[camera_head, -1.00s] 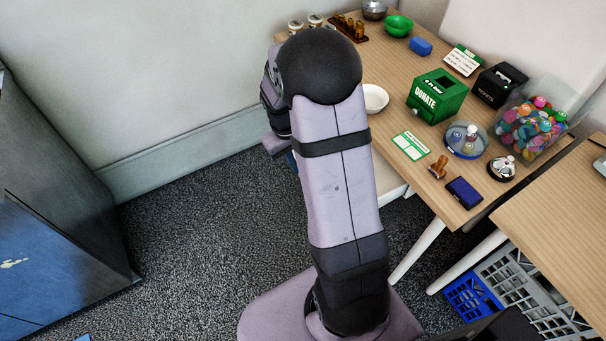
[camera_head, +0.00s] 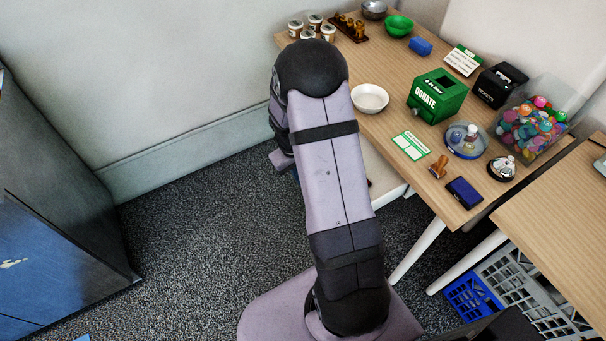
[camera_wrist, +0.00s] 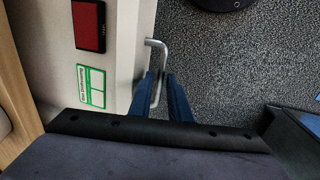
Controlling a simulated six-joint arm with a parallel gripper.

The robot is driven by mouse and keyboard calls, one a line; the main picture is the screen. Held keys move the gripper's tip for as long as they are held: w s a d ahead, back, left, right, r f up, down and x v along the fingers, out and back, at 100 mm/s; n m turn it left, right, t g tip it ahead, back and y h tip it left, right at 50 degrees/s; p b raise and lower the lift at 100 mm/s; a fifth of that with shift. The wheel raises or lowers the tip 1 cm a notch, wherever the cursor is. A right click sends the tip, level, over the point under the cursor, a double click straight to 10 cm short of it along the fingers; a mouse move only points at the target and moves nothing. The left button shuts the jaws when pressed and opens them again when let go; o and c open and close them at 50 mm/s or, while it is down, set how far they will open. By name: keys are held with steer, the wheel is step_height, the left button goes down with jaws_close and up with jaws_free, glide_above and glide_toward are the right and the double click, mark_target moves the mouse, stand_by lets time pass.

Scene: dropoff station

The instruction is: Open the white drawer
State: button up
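The white drawer (camera_wrist: 122,45) is pulled out from under the wooden table, since its inside shows in the wrist view. A red pad and a green-edged card lie in it. In the head view a strip of the white drawer (camera_head: 386,170) shows beyond my arm. Its metal bar handle (camera_wrist: 154,43) is on the drawer's front. My gripper (camera_wrist: 160,76) has its two blue fingers at the handle, with the bar running between them. The fingers are a little apart; whether they press on the bar is unclear. My arm hides the handle in the head view.
The table (camera_head: 385,125) holds a white bowl (camera_head: 370,98), a green donation box (camera_head: 437,97), jars and other small items. Carpet (camera_head: 195,230) is clear in front of the drawer. A blue and grey cabinet (camera_head: 60,220) stands at the left.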

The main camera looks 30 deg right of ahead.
jaws_close()
steer(key=shift+a, duration=1.8)
jaws_free()
step_height(320, 180, up, 7)
steer(key=a, duration=0.1)
steer(key=shift+r, duration=0.15)
steer(key=shift+a, duration=0.1)
